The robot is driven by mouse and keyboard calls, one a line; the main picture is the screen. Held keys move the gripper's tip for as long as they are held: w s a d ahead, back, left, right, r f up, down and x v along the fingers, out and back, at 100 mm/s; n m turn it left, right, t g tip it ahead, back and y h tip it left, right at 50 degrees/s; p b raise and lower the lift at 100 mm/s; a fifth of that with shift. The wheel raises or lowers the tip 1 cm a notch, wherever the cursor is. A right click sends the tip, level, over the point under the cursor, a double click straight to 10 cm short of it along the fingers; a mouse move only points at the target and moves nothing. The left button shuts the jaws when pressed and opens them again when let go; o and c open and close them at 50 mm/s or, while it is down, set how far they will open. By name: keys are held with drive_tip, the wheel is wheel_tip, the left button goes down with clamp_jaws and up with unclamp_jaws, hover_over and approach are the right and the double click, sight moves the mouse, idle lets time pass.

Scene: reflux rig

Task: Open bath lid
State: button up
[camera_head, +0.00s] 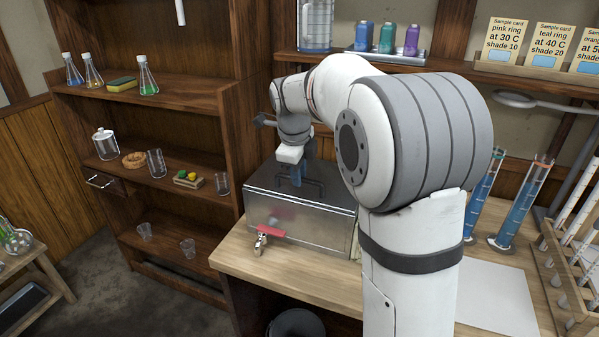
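The bath (300,218) is a silver metal box on the wooden bench, with a tap (262,240) and a red lever on its front. Its lid (262,188) is the flat metal top, and it looks closed. A dark handle (314,188) stands on the lid. My gripper (297,178) is over the lid at the handle, pointing down, with blue fingertips by the handle. The fingers are small and partly hidden, so I cannot tell whether they grip the handle. My white and grey arm hides the right part of the bath.
Measuring cylinders with blue liquid (517,205) stand on the bench at right, near a wooden tube rack (560,270). Coloured bottles (387,38) and sample cards (502,42) are on the shelf above. A wooden shelf unit (190,215) with glassware stands left of the bench.

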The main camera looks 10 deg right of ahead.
clamp_jaws()
drive_tip(key=shift+r, duration=0.1)
